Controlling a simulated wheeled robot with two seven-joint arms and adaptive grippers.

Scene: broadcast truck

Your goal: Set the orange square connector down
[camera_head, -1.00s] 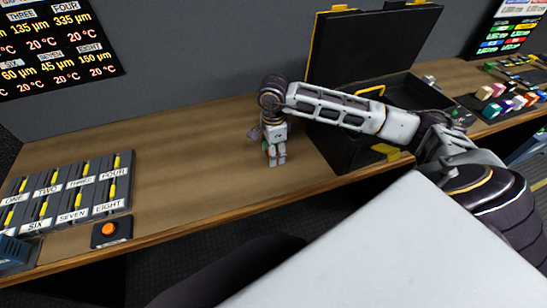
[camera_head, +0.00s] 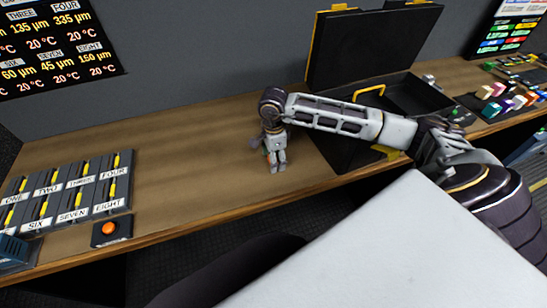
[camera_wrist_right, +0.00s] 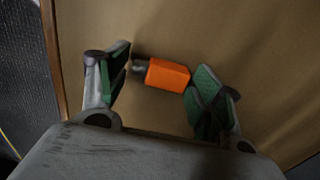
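The orange square connector (camera_wrist_right: 167,75) lies on the wooden bench top in the right wrist view, with a dark grey plug end at its left. My right gripper (camera_wrist_right: 162,80) is open around it. The left green-padded finger stands apart from the connector, and the right finger is close to its right end; I cannot tell whether they touch. In the head view my right gripper (camera_head: 276,167) points down at the bench, left of the open black case, and hides the connector. My left gripper is not in view.
The open black case (camera_head: 335,147) stands right of the gripper. A slotted panel with numbered labels (camera_head: 70,195) and an orange button (camera_head: 110,229) are at the left. Coloured blocks (camera_head: 497,105) sit at the far right. The bench (camera_head: 195,160) between panel and gripper is clear.

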